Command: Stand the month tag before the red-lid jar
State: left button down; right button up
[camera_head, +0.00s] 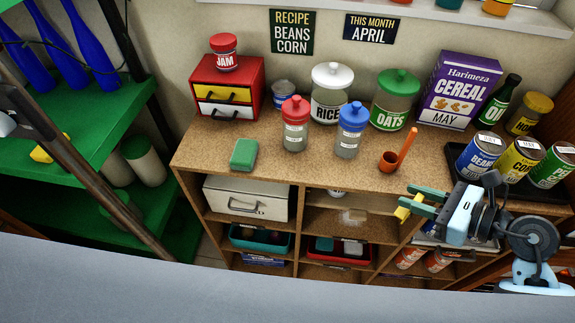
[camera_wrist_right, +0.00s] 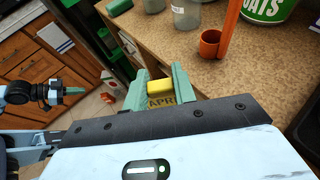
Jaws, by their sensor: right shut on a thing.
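The month tag is a small yellow block (camera_head: 404,210) with dark lettering reading "APR" in the right wrist view (camera_wrist_right: 161,100). My right gripper (camera_head: 420,203) is shut on it, in front of the counter's front edge at the right. The jar with a red knobbed lid (camera_head: 295,125) stands upright on the counter, left of a blue-lid jar (camera_head: 350,132). The counter just before the red-lid jar is bare. A smaller red-lid jar labelled JAM (camera_head: 223,52) stands on the drawer box. My left gripper (camera_wrist_right: 75,91) shows edge-on in the right wrist view, so its opening is unclear.
A green sponge (camera_head: 244,154) is at the left. RICE (camera_head: 328,95) and OATS (camera_head: 393,102) jars stand behind. A tray of cans is at the right. A wall sign (camera_head: 371,29) reads "THIS MONTH APRIL".

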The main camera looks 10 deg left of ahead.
aim_at(290, 170)
jog(key=j, duration=1.35)
